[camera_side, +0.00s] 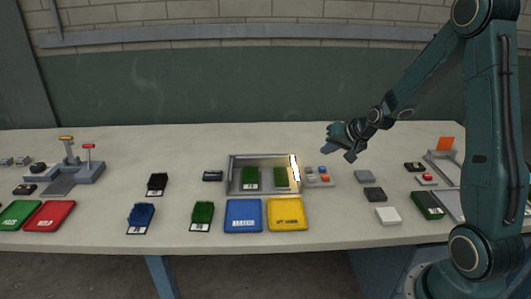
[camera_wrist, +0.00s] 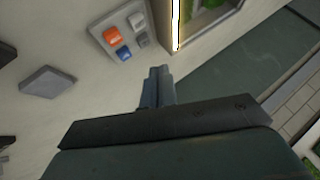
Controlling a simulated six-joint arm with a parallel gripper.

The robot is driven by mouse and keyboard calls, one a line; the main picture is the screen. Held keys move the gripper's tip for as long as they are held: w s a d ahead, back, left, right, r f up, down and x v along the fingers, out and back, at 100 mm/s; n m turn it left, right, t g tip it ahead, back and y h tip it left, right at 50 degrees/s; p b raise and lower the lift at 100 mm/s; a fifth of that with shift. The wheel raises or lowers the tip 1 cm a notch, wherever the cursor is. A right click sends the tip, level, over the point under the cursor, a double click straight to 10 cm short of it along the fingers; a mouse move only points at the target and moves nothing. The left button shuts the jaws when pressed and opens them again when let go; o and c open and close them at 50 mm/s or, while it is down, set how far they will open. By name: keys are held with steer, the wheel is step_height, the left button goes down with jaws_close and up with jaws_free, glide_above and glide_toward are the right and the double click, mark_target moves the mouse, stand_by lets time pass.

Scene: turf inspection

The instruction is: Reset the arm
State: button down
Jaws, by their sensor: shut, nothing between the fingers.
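My dark green arm stands at the right of the side view. My gripper (camera_side: 340,151) hangs above the table, behind and to the right of the metal tray, and touches nothing. In the wrist view my gripper (camera_wrist: 158,73) shows its fingers together, with nothing between them. The metal tray (camera_side: 236,171) holds two green turf pieces (camera_side: 250,177) and has a bright light strip (camera_side: 295,168) at its right end. A small button box (camera_side: 318,177) with orange and blue buttons stands right of the tray; it also shows in the wrist view (camera_wrist: 124,30).
Blue (camera_side: 243,215) and yellow (camera_side: 287,214) trays lie in front of the metal tray, with green and red trays at far left. Turf samples in blue (camera_side: 141,217), black and green lie between. Grey blocks (camera_side: 364,176) sit right of the button box. The back of the table is clear.

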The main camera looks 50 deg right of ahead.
steer(key=s+a+r+n+g, duration=0.2)
steer(key=s+a+r+n, duration=0.4)
steer(key=a+r, duration=0.55)
steer(key=s+a+r+n, duration=0.1)
steer(key=s+a+n, duration=0.1)
steer(key=s+a, duration=0.3)
steer(key=s+a+r+n+g+y, duration=0.1)
steer(key=s+a, duration=0.3)
steer(key=s, duration=0.8)
steer(key=shift+s+a+r+n, duration=0.35)
steer(key=shift+s+r+n, duration=0.05)
steer(key=shift+r, duration=0.1)
